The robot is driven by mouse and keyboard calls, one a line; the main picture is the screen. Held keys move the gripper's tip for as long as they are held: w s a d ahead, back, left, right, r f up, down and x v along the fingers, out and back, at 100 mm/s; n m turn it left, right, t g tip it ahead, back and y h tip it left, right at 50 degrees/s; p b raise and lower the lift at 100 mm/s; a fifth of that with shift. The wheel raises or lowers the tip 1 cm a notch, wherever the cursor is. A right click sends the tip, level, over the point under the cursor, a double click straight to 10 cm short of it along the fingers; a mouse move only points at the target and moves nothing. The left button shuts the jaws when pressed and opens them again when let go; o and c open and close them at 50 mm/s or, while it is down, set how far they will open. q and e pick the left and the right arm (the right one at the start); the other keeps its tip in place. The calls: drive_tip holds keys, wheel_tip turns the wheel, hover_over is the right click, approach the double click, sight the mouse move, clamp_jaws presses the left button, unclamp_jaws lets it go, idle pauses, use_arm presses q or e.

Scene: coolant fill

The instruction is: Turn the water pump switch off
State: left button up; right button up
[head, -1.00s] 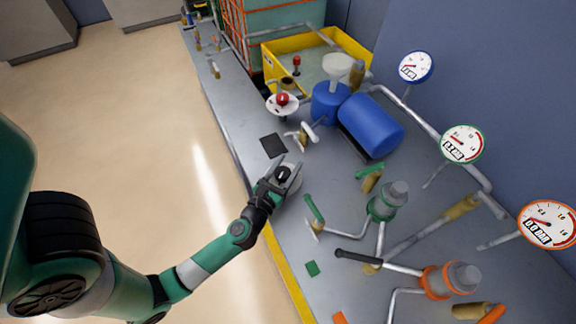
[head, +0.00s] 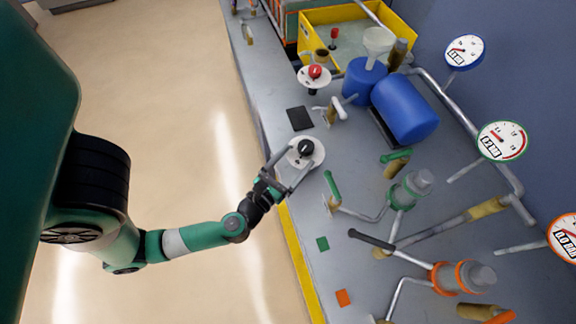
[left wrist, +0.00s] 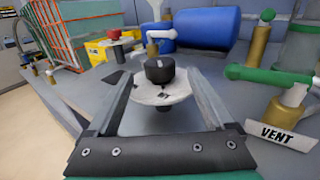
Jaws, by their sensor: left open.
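The pump switch is a black knob (head: 305,147) on a round white plate (head: 318,153) at the bench's front edge. In the left wrist view the black knob (left wrist: 160,70) stands centred ahead, with its white plate (left wrist: 161,92) below it. My left gripper (head: 296,168) is open, its two fingers spread on either side of the plate and knob in the head view. In the left wrist view the open fingers (left wrist: 160,98) flank the plate, and nothing is held. I cannot tell whether they touch it. My right gripper is not in view.
A red knob on a white plate (head: 315,72), a blue tank (head: 405,108) and a yellow tray (head: 310,24) stand farther back. Green-handled valves (head: 331,184) and pipes lie to the right. A VENT label (left wrist: 283,135) is near the right finger. Open floor lies left.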

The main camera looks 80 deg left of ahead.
use_arm(q)
drive_tip(key=shift+v, duration=1.75)
